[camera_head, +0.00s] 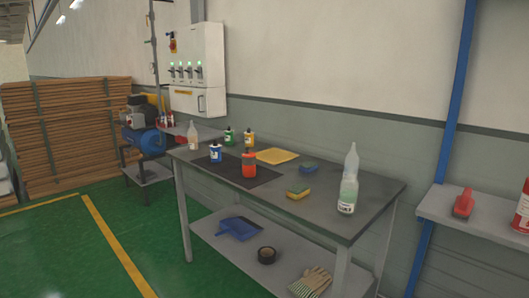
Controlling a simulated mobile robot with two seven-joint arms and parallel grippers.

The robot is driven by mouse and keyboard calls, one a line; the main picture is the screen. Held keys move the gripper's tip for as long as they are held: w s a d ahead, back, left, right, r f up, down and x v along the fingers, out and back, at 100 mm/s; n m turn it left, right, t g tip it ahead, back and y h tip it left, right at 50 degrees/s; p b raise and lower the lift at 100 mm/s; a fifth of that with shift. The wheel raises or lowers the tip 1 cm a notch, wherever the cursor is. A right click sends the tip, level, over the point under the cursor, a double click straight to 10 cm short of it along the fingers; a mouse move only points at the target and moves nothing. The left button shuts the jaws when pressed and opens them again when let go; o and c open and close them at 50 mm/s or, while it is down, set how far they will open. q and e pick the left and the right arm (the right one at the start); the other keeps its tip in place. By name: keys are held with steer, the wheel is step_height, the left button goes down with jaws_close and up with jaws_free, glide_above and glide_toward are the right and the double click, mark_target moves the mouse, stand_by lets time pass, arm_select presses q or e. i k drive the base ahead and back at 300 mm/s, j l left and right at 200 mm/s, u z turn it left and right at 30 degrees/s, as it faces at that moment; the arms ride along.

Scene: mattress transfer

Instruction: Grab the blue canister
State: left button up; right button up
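The blue canister (215,153) is a small blue bottle with a white label and dark cap. It stands upright on the left part of a grey worktable (345,222), at the left side of a dark mat (238,173). Neither of my grippers shows in the head view.
A clear bottle (194,136) stands at the table's back left, a larger spray-type bottle (348,186) at the right. A yellow cloth (277,156) and sponges (298,193) lie between. The lower shelf holds a dustpan (239,228), tape (266,255) and gloves (311,282). Green floor is clear at front left.

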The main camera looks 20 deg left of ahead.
mark_target(216, 151)
steer(key=i+j+z, duration=0.2)
steer(key=j+z, duration=0.2)
steer(key=j, duration=0.25)
steer(key=i+j+z, duration=0.2)
steer(key=j+z, duration=0.35)
steer(key=j, duration=0.8)
steer(key=j+z, duration=0.15)
steer(key=j, duration=2)
